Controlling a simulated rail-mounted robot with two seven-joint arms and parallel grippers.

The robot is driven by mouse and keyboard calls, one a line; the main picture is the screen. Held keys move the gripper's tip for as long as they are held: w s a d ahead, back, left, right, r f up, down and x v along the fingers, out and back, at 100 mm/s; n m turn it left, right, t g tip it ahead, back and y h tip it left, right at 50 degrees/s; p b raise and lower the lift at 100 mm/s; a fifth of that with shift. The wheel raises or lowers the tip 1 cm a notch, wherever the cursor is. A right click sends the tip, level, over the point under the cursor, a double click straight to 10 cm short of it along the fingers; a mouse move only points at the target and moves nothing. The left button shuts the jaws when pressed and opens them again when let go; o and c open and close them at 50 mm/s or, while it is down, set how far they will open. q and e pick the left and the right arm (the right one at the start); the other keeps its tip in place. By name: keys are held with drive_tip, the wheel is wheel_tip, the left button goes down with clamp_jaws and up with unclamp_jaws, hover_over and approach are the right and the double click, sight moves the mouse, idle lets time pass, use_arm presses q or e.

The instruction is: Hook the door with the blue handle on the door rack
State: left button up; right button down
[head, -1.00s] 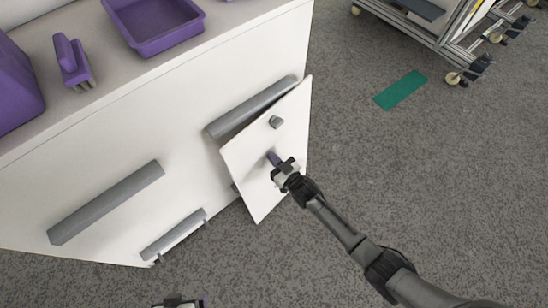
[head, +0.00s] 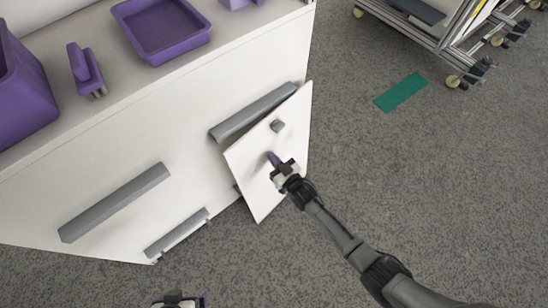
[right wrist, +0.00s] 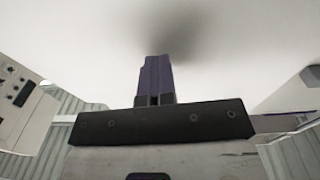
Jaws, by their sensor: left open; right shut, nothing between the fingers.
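A white door panel (head: 262,185) hangs or leans tilted at the right end of the white cabinet front, its top beside a grey rail (head: 252,112) of what looks like the door rack. A small grey knob (head: 278,126) sits on its upper part; I see no clearly blue handle. My right gripper (head: 273,158) is shut, its purple fingers pointing at the door's face; I cannot tell whether they touch it. In the right wrist view the shut fingers (right wrist: 155,78) face a plain white surface, with nothing between them. My left gripper (head: 182,300) is open at the bottom edge, mostly cut off.
More grey rails (head: 115,201) (head: 177,233) are on the cabinet front (head: 190,150). On its top are a purple tray (head: 163,30), a purple brush-like tool (head: 86,70) and a purple bin (head: 22,95). A wheeled metal frame (head: 440,40) stands far right.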

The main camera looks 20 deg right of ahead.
drive_tip(key=shift+s+a+r+p, duration=0.15)
drive_tip(key=shift+r+p, duration=0.45)
drive_tip(key=shift+r, duration=0.1)
drive_tip(key=shift+s+a+r+p, duration=0.1)
drive_tip(key=shift+r+p, duration=0.5)
drive_tip(key=shift+r, duration=0.1)
drive_tip(key=shift+s+a+r+m+t+h+p, duration=0.15)
drive_tip(key=shift+r+t+h+p, duration=0.05)
drive_tip(key=shift+r+p, duration=0.4)
drive_tip(key=shift+s+a+r+m+t+h+p, duration=0.1)
drive_tip(key=shift+r+m+t+h+p, duration=0.1)
drive_tip(key=shift+r+p, duration=0.3)
drive_tip(key=shift+s+a+r+p, duration=0.1)
drive_tip(key=shift+r+p, duration=0.35)
drive_tip(key=shift+r, duration=0.1)
drive_tip(key=shift+s+a+r+p, duration=0.1)
drive_tip(key=shift+r+p, duration=0.35)
drive_tip(key=shift+r, duration=0.1)
drive_tip(key=shift+s+a+r+t+p, duration=0.1)
drive_tip(key=shift+r+t+p, duration=0.05)
drive_tip(key=shift+r+p, duration=0.3)
drive_tip(key=shift+s+a+r+t+p, duration=0.1)
drive_tip(key=shift+r+t+p, duration=0.05)
drive_tip(key=shift+r+p, duration=0.25)
drive_tip(key=shift+r+m, duration=0.1)
drive_tip(key=shift+m, duration=0.15)
drive_tip(key=shift+r, duration=0.15)
